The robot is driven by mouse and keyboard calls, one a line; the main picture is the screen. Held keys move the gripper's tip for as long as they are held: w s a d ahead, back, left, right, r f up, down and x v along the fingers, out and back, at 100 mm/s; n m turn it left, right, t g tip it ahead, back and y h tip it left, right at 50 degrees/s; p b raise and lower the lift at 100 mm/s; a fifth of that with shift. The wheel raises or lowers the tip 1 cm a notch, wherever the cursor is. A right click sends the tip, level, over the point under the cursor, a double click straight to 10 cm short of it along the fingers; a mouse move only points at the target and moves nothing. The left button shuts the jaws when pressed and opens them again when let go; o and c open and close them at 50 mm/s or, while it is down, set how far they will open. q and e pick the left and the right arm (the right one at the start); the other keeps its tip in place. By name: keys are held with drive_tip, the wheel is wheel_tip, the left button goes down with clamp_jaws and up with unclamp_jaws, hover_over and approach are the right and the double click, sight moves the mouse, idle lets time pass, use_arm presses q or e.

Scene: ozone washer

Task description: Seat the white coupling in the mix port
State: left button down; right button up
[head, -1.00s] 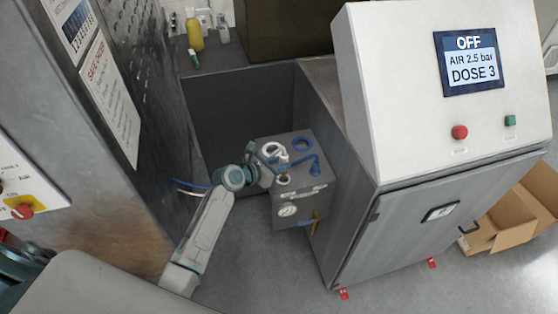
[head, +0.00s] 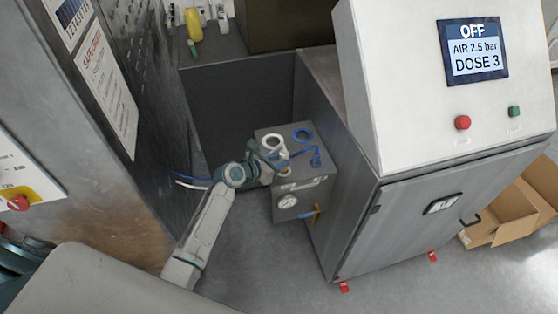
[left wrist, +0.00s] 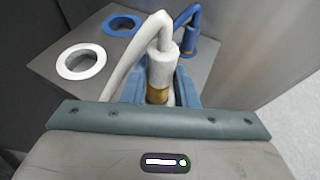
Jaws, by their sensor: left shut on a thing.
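My left gripper (head: 277,160) is over the near left part of a grey steel box's top (head: 318,172). In the left wrist view its fingers (left wrist: 160,95) are shut on the white coupling (left wrist: 162,68), which has a brass lower end and a white hose bending over from its top. The coupling looks roughly upright. Its lower tip and whatever lies beneath are hidden by the gripper, so I cannot tell whether it touches a port. A white ring (left wrist: 70,67) and a blue ring (left wrist: 110,27) lie beyond it. My right gripper is not in view.
A blue coupling (left wrist: 187,40) with its hose stands on the box top, close beside the white one. The box front carries a gauge (head: 287,201) and a yellow lever (head: 317,213). A tall steel cabinet with a screen (head: 473,50) stands at right.

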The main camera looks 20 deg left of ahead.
use_arm(q)
drive_tip(key=shift+p, duration=0.45)
drive_tip(key=shift+p, duration=0.45)
idle(1.0)
drive_tip(key=shift+p, duration=0.3)
drive_tip(key=shift+f+b, duration=1.2)
drive_tip(key=shift+f, duration=0.8)
drive_tip(key=c, duration=1.1)
unclamp_jaws()
